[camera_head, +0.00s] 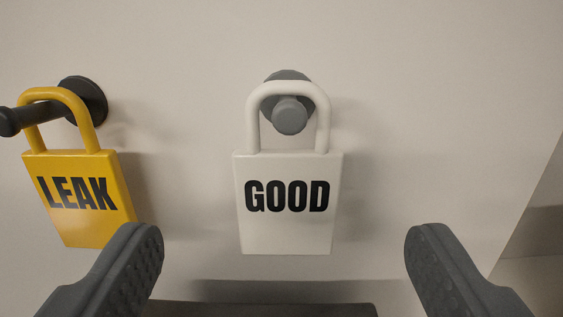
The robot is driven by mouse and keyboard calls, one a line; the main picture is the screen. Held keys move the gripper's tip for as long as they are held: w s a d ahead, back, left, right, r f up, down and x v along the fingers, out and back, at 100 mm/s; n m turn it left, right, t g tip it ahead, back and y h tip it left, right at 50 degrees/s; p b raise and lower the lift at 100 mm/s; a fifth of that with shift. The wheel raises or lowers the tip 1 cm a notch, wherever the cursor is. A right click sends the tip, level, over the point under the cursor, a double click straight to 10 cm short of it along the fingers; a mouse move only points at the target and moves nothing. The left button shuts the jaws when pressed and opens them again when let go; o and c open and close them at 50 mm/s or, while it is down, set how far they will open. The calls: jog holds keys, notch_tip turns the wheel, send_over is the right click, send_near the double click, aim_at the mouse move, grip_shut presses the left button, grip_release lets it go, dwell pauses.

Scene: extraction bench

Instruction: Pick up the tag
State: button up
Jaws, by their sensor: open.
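A white padlock-shaped tag (288,228) marked "GOOD" hangs by its loop on a grey peg (289,115) on the wall, in the middle of the view. A yellow tag (85,222) of the same shape, marked "LEAK", hangs on a dark peg (38,114) at the left and is slightly tilted. My gripper (285,250) is open and empty. Its two dark fingers reach in from the bottom left and bottom right. In the picture, the white tag lies between the fingertips without touching either. The left fingertip appears close to the yellow tag's lower right corner.
The pale wall (430,110) is bare to the right of the white tag and above both tags. The wall ends at a slanted edge on the far right. A dark horizontal shape (265,309) shows at the bottom middle; I cannot tell what it is.

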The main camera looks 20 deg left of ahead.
aim_at(286, 179)
jog(key=shift+f+x, duration=0.2)
jog(key=shift+x, duration=1.45)
jog(key=shift+f+x, duration=0.2)
jog(key=shift+x, duration=1.4)
jog(key=c, duration=1.1)
